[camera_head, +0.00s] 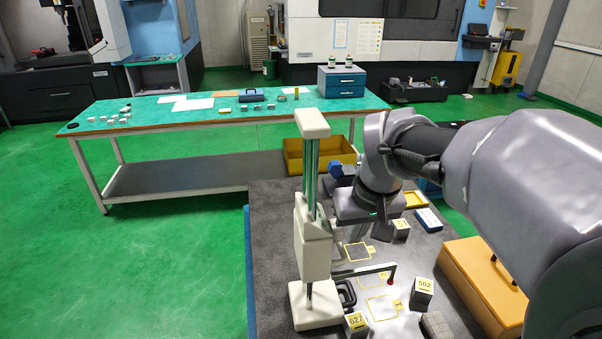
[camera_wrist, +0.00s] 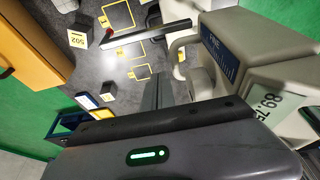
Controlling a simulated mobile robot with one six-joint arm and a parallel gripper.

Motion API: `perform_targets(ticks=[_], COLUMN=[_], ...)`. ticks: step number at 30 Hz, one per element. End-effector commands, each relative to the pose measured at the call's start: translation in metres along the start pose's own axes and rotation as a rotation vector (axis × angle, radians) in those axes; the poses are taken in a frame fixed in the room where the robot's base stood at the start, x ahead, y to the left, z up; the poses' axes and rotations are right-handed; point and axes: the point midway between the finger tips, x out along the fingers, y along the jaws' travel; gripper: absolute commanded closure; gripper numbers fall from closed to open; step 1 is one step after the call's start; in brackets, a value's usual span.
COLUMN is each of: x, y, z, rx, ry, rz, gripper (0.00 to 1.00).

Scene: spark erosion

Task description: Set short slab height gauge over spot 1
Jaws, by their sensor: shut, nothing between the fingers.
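The height gauge (camera_head: 312,245) stands upright on the dark granite plate, with a cream body, bright column and heavy base. Its measuring arm (camera_head: 365,270) reaches right and ends in a red tip near a yellow-outlined square (camera_head: 382,308). My gripper (camera_wrist: 158,92) is shut and empty, beside the gauge.
Dark blocks with number labels stand on the plate: one marked 502 (camera_head: 422,290), another (camera_head: 356,324) at the front and one (camera_head: 401,229) farther back. An orange box (camera_head: 480,275) sits at the right edge. A green-topped bench (camera_head: 220,115) stands behind.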

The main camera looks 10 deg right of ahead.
Motion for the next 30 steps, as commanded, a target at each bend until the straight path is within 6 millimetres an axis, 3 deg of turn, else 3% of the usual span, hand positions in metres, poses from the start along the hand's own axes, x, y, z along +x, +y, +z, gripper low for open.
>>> perform_targets(ticks=[1, 3, 9, 23, 26, 30], x=[-0.020, -0.036, -0.066, -0.074, -0.082, -0.083], y=[0.000, 0.000, 0.001, -0.001, -0.022, -0.062], z=[-0.003, -0.003, -0.001, 0.002, 0.032, 0.108], rx=[0.001, 0.001, 0.001, 0.005, 0.066, 0.238], ry=[0.004, 0.004, 0.002, 0.005, 0.041, 0.109], rz=[0.001, 0.001, 0.001, -0.001, -0.030, -0.114], gripper=[1.00, 1.00, 1.00, 1.00, 1.00, 1.00])
